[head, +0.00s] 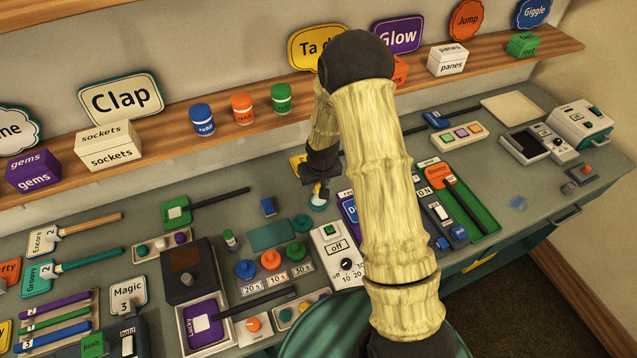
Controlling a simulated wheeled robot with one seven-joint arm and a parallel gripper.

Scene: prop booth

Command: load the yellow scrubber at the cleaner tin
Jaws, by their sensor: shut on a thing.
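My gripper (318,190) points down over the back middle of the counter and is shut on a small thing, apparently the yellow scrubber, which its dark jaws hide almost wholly. A small round tin with a white rim and teal inside (318,204), likely the cleaner tin, is right below the fingertips. I cannot tell if the held thing touches it. A yellow patch with dark marks (297,164) shows just left of my gripper, partly covered by it; I cannot tell what it belongs to.
A teal round piece (303,223) and a blue block (268,207) lie close by. A white switch box (335,248) stands in front. A green paddle (176,211) lies to the left. The shelf (210,128) with signs and boxes runs behind. My arm hides part of the counter.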

